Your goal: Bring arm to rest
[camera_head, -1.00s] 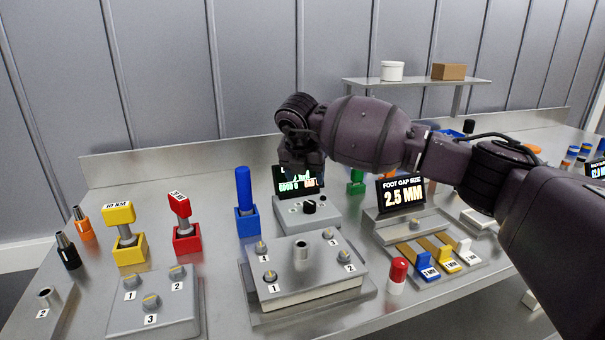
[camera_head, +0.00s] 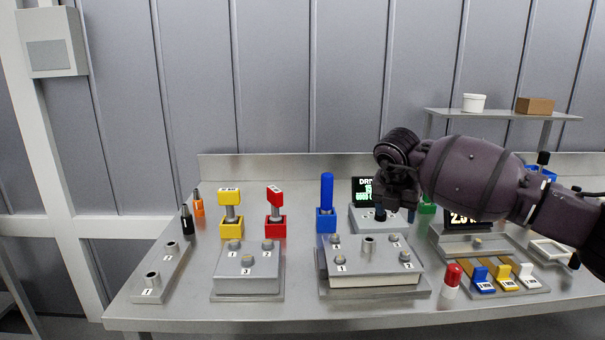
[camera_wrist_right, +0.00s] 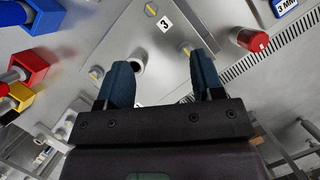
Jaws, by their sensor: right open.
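My right gripper (camera_head: 394,205) hangs over the back part of the bench, in front of the small black display, with my arm coming in from the right. In the right wrist view its two blue-grey fingers (camera_wrist_right: 159,82) stand apart with nothing between them. Below and beyond the fingers are the grey fixture block (camera_head: 374,262) with numbered bolts and a centre post, and a red-capped cylinder (camera_wrist_right: 252,40). The gripper is above these and does not appear to touch them. My left gripper is not in view.
The steel bench (camera_head: 200,312) carries a blue tool (camera_head: 327,190), a red tool (camera_head: 275,205) and a yellow tool (camera_head: 230,205) in holders. Blue, yellow and white labelled tabs (camera_head: 505,279) lie at the right. A raised shelf (camera_head: 500,114) stands behind. The bench's front strip is mostly clear.

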